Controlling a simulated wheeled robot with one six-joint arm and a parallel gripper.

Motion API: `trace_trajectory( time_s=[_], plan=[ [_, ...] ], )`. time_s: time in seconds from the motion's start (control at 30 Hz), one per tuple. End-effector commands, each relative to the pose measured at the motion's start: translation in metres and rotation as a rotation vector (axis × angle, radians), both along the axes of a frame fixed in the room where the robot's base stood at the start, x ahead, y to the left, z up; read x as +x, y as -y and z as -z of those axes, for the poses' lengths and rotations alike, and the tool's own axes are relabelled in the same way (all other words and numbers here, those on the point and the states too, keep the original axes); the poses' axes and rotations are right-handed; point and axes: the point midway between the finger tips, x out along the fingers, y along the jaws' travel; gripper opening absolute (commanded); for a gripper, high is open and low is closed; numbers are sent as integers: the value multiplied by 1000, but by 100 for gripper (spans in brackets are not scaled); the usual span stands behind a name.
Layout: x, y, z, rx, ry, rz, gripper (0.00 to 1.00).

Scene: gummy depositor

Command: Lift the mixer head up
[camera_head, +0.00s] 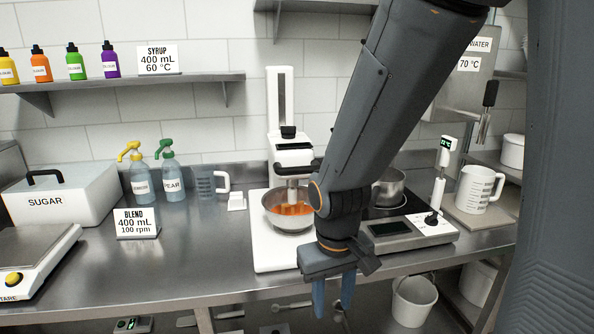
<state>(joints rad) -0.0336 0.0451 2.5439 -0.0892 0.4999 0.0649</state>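The white mixer head (293,156) with a dark grip on top is on a tall white column (281,95) at the back of the counter. Its shaft reaches down into a steel bowl (275,218) holding orange liquid. The bowl stands on the white mixer base (272,252). My gripper (333,308) hangs at the counter's front edge, below and to the right of the bowl. Its two blue fingers point down with a gap between them and hold nothing. My arm passes in front of the area right of the mixer and partly hides it.
A hot plate (390,236) with a steel pot (389,187) is close right of the mixer. A blue-grey jug (205,182) and a blend sign (136,223) are to the left. A wall shelf (150,82) is above.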

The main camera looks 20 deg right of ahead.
Motion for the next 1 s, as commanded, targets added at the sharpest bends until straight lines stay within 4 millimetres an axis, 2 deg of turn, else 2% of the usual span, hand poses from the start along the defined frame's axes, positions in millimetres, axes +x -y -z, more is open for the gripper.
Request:
trace_trajectory(
  time_s=[0.13,0.23,0.37,0.47,0.57,0.6,0.7,0.8,0.9,1.0],
  plan=[
    [-13,11,13,-176,-148,-114,36],
    [-10,32,10,-372,-220,-186,36],
    [19,56,-10,-667,-220,-257,36],
    [57,62,-36,-906,-137,-300,36],
    [103,51,-68,-1132,14,-332,36],
    [121,42,-82,-1211,93,-342,36],
    [159,11,-115,-1365,300,-357,36],
    [183,-21,-140,-1456,487,-361,36],
    [195,-45,-157,-1500,614,-362,36],
    [201,-54,-165,-1515,672,-360,36]
  ],
)
